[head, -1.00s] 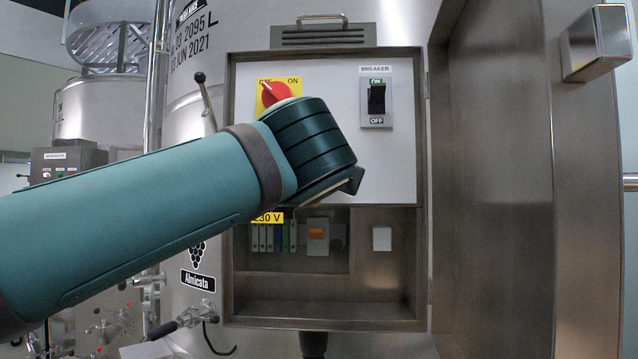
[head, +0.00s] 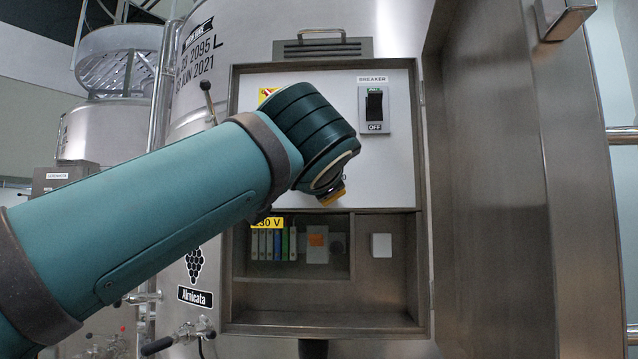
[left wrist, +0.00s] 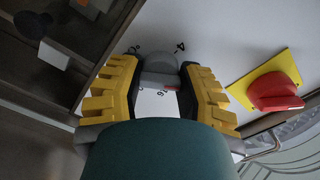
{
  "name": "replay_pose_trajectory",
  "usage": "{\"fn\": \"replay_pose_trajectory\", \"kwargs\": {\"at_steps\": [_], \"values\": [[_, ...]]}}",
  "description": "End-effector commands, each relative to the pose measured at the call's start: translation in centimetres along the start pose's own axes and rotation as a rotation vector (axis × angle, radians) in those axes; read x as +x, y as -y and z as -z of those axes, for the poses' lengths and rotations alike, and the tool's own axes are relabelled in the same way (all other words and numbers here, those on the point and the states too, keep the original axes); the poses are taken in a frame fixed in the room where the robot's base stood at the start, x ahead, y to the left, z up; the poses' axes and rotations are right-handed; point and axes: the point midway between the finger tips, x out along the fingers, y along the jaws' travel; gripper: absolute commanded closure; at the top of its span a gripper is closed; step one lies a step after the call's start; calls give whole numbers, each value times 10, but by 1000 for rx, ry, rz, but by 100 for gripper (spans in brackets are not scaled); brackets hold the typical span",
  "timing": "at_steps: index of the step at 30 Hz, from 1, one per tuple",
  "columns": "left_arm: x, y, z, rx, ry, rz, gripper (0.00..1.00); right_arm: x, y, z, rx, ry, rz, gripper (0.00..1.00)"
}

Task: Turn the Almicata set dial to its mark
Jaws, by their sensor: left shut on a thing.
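The set dial (left wrist: 160,62) is a grey knob on the white panel in the left wrist view, with black numerals partly visible around it. A small red mark shows on its near side. My left gripper (left wrist: 161,74) has its yellow, ridged fingers on either side of the knob and is shut on it. In the head view my wrist hides the dial, and only a bit of yellow finger (head: 333,197) shows below it. The Almicata label (head: 195,297) is on the vat left of the cabinet. My right gripper is not in view.
A red rotary switch (left wrist: 275,91) on a yellow plate sits beside my left gripper. The black breaker (head: 374,104) is right of my wrist. The cabinet door (head: 500,190) stands open at the right. Below the panel are a window compartment (head: 297,277) and a steel shelf.

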Motion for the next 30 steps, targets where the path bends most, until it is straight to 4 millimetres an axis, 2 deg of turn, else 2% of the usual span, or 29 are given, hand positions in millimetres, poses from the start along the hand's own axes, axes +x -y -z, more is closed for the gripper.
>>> {"fn": "replay_pose_trajectory", "kwargs": {"at_steps": [13,30], "values": [[0,0,-1,-212,3,2,99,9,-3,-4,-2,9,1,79],[1,0,-1,-237,4,1,99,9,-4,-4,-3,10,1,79]]}}
